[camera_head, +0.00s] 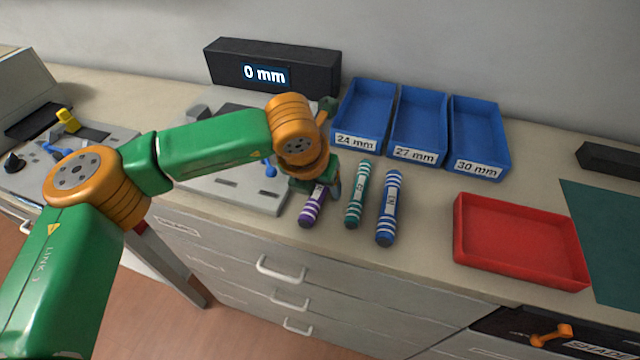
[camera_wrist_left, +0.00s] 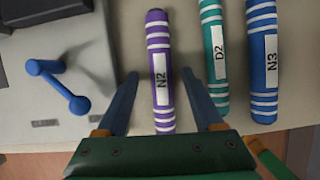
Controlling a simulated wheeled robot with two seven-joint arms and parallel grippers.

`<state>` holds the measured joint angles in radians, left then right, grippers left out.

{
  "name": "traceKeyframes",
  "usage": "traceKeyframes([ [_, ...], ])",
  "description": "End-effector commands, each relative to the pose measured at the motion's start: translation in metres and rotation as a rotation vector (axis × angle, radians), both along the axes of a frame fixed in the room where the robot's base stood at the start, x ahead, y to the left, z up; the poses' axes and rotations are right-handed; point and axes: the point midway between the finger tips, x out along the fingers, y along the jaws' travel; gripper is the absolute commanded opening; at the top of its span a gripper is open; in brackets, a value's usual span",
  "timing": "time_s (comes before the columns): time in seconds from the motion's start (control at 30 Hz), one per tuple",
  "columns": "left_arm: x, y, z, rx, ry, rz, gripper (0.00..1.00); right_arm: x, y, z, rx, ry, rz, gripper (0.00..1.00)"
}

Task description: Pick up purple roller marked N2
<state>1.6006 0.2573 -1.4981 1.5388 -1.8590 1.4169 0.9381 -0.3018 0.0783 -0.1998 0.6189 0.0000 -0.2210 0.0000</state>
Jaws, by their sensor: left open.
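The purple roller (camera_head: 312,208) has white stripes and lies on the counter, left of two other rollers. In the left wrist view the purple roller (camera_wrist_left: 158,45) shows its white label N2. My left gripper (camera_head: 318,188) is above it and hides its far part in the head view. In the left wrist view the two fingers of my left gripper (camera_wrist_left: 160,90) are apart, one on each side of the roller, with gaps between them and it. Whether the fingertips reach down to the roller's height I cannot tell. My right gripper is not in view.
A teal roller (camera_wrist_left: 213,45) marked D2 and a blue roller (camera_wrist_left: 262,60) marked N3 lie close on the right. Blue bins (camera_head: 418,120) stand behind, a red tray (camera_head: 520,240) to the right. A grey panel with a blue lever (camera_wrist_left: 60,85) is on the left.

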Motion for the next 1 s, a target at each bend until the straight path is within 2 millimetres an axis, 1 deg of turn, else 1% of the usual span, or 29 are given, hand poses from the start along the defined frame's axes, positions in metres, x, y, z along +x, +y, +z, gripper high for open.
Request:
traceKeyframes([
  [0.03, 0.0, 0.0, 0.0, 0.0, 0.0, 0.0, 0.69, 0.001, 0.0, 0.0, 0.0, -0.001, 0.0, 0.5],
  [0.07, 0.0, 0.0, 0.0, -0.001, 0.0, 0.0, 0.66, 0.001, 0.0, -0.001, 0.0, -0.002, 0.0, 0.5],
  [0.1, 0.0, 0.0, 0.0, -0.001, 0.0, 0.0, 0.55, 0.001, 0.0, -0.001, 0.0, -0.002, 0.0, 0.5],
  [0.17, 0.0, 0.0, 0.0, -0.001, 0.0, 0.0, 0.39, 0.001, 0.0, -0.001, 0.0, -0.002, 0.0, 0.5],
  [0.2, 0.0, 0.0, 0.0, -0.001, 0.0, 0.0, 0.28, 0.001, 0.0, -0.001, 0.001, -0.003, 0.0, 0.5],
  [0.27, 0.0, 0.0, 0.0, -0.001, 0.0, 0.0, 0.12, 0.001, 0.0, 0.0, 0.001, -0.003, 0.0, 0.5],
  [0.3, 0.0, 0.0, 0.0, -0.001, 0.0, 0.0, 0.01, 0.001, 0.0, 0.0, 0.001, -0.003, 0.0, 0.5],
  [0.33, 0.0, 0.0, 0.0, -0.001, 0.0, 0.0, 0.0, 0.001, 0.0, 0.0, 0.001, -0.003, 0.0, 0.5],
  [0.6, 0.0, 0.0, 0.0, -0.001, 0.0, 0.0, 0.0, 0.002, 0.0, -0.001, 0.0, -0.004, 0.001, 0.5],
  [0.73, 0.0, -0.001, 0.006, -0.003, -0.002, 0.0, 0.0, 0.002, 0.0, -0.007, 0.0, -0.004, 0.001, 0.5],
  [0.77, 0.0, -0.001, 0.009, -0.003, -0.003, 0.0, 0.0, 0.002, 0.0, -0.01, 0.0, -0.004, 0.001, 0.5],
  [0.87, 0.001, -0.001, 0.028, -0.005, -0.007, -0.001, 0.0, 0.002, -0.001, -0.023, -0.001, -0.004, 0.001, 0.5],
  [1.0, -0.03, 0.006, 0.064, -0.003, -0.01, -0.004, 0.0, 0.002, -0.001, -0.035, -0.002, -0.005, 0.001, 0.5],
])
